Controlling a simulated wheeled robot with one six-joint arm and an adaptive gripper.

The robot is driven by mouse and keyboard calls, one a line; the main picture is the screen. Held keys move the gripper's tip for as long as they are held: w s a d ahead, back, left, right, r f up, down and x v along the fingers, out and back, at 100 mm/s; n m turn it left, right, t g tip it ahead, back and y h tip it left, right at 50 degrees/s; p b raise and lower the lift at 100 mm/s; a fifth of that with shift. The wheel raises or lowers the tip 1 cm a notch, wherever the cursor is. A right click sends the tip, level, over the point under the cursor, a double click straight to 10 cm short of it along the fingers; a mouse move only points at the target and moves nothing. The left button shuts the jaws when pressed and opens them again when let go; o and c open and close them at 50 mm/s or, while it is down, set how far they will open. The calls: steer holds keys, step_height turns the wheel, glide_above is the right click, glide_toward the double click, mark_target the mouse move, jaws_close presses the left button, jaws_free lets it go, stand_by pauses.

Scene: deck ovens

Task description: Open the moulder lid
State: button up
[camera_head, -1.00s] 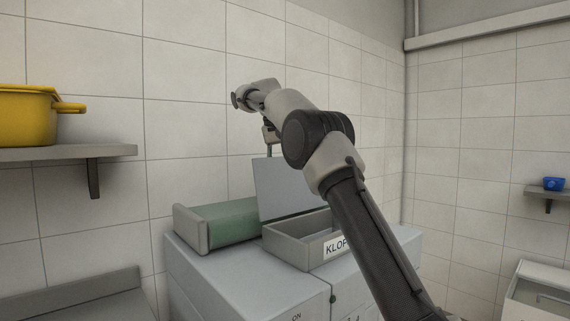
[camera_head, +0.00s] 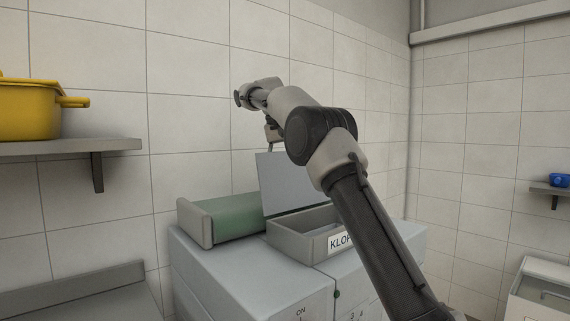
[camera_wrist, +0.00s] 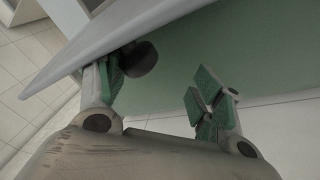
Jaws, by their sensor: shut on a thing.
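The moulder (camera_head: 245,270) is a pale grey machine against the tiled wall. Its flat grey lid (camera_head: 283,180) stands raised, nearly upright, behind the open grey box marked KLOF (camera_head: 290,240). In the wrist view, the fingers (camera_wrist: 160,95) have green pads and are spaced apart. A dark round knob (camera_wrist: 141,58) sits against the left finger, below the lid's pale edge (camera_wrist: 150,22).
A green roller or belt (camera_head: 232,216) lies left of the box on the moulder. A yellow pot (camera_head: 28,110) stands on a wall shelf (camera_head: 70,147) at the left. A small blue item (camera_head: 560,181) is on a shelf at the right. The wall is close behind the lid.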

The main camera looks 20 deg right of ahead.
steer(key=shift+a+f, duration=0.3)
steer(key=shift+w+v, duration=0.3)
steer(key=shift+v, duration=2.5)
steer(key=s+a, duration=0.4)
steer(key=a, duration=0.4)
steer(key=s+a, duration=0.4)
steer(key=a, duration=0.5)
steer(key=shift+s+a, duration=0.2)
steer(key=shift+a, duration=0.15)
